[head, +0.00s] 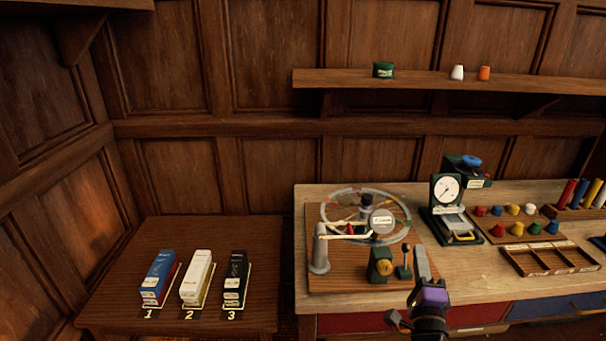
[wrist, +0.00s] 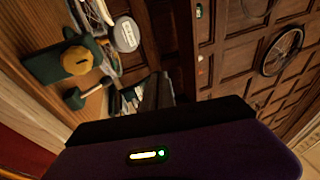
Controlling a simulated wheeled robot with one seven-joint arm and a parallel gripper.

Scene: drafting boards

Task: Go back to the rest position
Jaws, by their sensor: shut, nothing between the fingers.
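My gripper (head: 421,264) is at the front of the wooden workbench (head: 475,308), pointing up, with its dark fingers together and empty. In the wrist view my fingers (wrist: 155,90) show dark and partly hidden behind the purple gripper body. The green box (wrist: 45,64) and the lever (wrist: 88,95) lie to the left there.
A wheel device (head: 365,190) stands on a board on the bench. A dial gauge (head: 446,188), coloured knobs (head: 513,210) and an empty divided tray (head: 540,273) are to the right. A lower table (head: 210,230) at left holds three numbered boxes. A shelf (head: 420,78) runs above.

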